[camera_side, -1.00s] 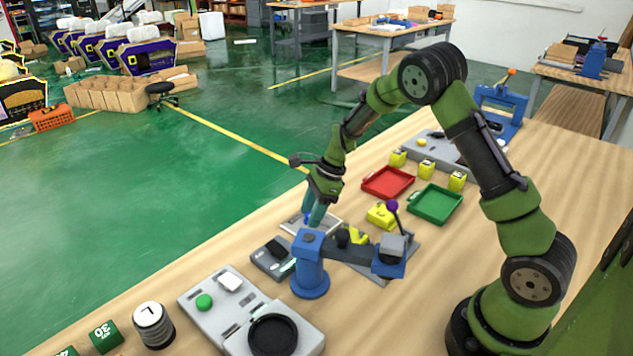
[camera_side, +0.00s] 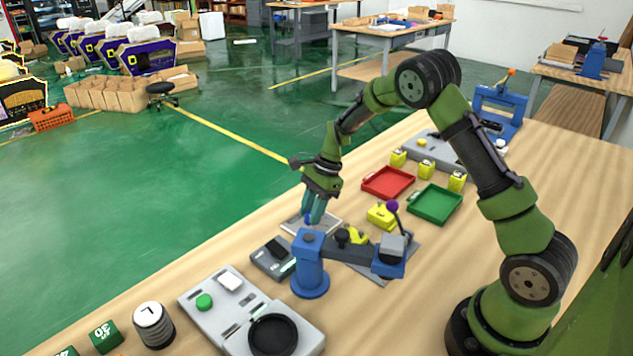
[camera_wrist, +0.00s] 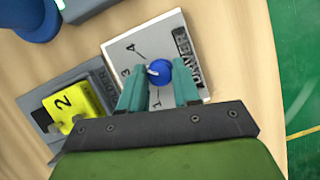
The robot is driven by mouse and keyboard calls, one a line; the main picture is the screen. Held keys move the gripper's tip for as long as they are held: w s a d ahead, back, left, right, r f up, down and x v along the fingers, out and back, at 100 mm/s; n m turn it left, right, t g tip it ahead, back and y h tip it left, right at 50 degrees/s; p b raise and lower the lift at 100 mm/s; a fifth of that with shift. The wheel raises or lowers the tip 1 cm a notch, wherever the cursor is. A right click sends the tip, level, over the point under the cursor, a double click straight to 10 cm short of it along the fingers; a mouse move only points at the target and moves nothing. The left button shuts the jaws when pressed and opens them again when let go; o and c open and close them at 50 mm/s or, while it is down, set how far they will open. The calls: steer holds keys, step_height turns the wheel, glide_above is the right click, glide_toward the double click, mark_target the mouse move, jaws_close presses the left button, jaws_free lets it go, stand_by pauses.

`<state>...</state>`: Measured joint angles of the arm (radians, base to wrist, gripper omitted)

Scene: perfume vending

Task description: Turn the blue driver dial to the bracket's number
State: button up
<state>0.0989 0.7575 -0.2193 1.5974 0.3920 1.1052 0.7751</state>
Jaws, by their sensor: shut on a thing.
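In the side view my gripper (camera_side: 314,216) is down at the dial plate (camera_side: 327,224), behind the blue press. A yellow bracket (camera_wrist: 70,107) with the number 2 on it sits in a grey fixture (camera_wrist: 42,117) left of the plate.
The blue press (camera_side: 310,265), with a purple-knobbed lever (camera_side: 392,206), stands close in front of my gripper. A red tray (camera_side: 388,182), a green tray (camera_side: 435,203) and several yellow brackets (camera_side: 427,168) lie to the right. The table edge is close behind the plate.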

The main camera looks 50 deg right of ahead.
steer(key=n+g, duration=0.1)
steer(key=n, duration=0.2)
steer(key=n+g, duration=0.1)
steer(key=n, duration=0.2)
steer(key=shift+w+n+g, duration=0.15)
steer(key=shift+n+g, duration=0.15)
steer(key=n+g, duration=0.1)
steer(key=n, duration=0.1)
steer(key=n+h, duration=0.1)
steer(key=n, duration=0.2)
steer(key=shift+w+a+n+g, duration=0.1)
steer(key=shift+n+g, duration=0.2)
steer(key=shift+g, duration=0.1)
steer(key=o, duration=1)
steer(key=shift+h, duration=0.3)
steer(key=shift+r, duration=0.1)
steer(key=v, duration=1.2)
